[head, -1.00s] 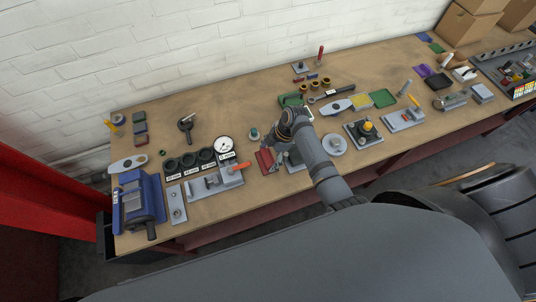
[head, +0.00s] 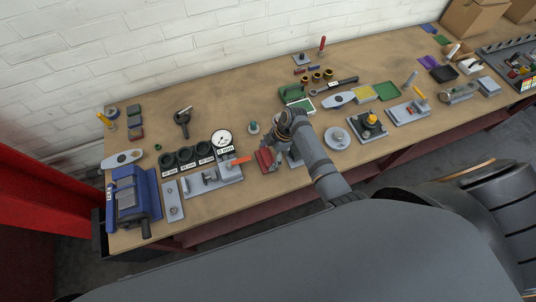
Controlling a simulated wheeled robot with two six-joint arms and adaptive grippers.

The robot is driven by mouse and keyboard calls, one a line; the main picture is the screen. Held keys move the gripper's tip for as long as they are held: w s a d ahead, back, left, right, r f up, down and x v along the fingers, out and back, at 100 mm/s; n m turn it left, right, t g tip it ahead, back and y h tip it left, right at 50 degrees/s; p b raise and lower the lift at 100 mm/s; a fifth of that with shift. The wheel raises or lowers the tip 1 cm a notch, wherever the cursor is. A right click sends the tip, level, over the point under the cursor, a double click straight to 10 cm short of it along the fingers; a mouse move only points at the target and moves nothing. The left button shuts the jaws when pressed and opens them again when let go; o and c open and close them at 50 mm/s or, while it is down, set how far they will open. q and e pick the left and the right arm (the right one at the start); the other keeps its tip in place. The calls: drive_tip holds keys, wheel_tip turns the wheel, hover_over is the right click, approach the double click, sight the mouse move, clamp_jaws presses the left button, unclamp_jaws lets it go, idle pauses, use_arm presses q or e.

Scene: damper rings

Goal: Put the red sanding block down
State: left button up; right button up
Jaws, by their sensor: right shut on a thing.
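My right arm reaches over the middle of the bench, and its gripper (head: 275,160) points down at the near part of the bench top. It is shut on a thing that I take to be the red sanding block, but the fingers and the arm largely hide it. A flat red piece (head: 264,161) shows right beside the fingertips, on their left; I cannot tell whether it is the block or a mat under it. My left gripper is not in view.
Left of the gripper are a dial gauge (head: 222,139), several black rings (head: 186,157) and a fixture with an orange handle (head: 238,161). A round grey disc (head: 337,138) lies to the right. The bench top (head: 225,100) is clear toward the wall.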

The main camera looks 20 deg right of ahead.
drive_tip(key=shift+f+b, duration=0.3)
drive_tip(key=shift+f, duration=0.35)
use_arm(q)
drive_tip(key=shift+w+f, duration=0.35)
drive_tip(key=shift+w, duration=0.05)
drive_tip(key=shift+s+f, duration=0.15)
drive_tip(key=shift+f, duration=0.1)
use_arm(e)
drive_tip(key=shift+f, duration=0.3)
drive_tip(key=o, duration=1.6)
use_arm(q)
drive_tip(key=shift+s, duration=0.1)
use_arm(e)
drive_tip(key=shift+r, duration=0.15)
drive_tip(key=v, duration=1.1)
drive_tip(key=shift+d+r, duration=0.25)
drive_tip(key=shift+r, duration=0.1)
drive_tip(key=shift+w, duration=0.1)
drive_tip(key=shift+c, duration=0.4)
